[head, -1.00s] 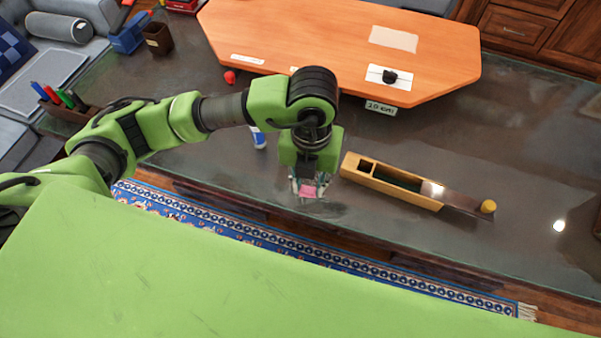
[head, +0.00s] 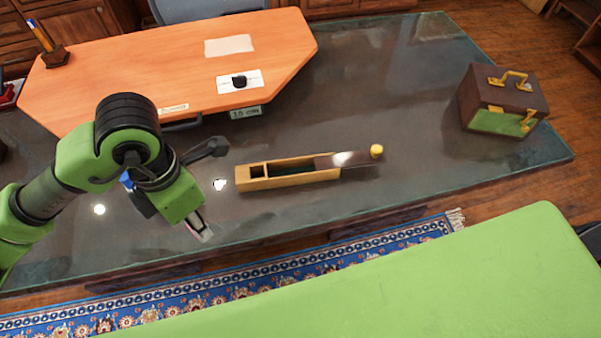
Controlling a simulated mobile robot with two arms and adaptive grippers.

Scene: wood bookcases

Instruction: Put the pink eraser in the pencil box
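The pencil box (head: 290,181) is a long, narrow wooden box on the dark desk in the middle of the head view. Its dark lid (head: 350,160) is slid out to the right, with a yellow knob at its end. The box shows a small square compartment at its left end and a longer one beside it. My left gripper (head: 201,230) is left of the box and a little nearer to me, pointing down. It is shut on the pink eraser (head: 207,236), of which only a small part shows at the fingertips. My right gripper is out of view.
A brown and green case (head: 503,100) stands at the far right of the desk (head: 400,90). The desk around the box is mostly clear.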

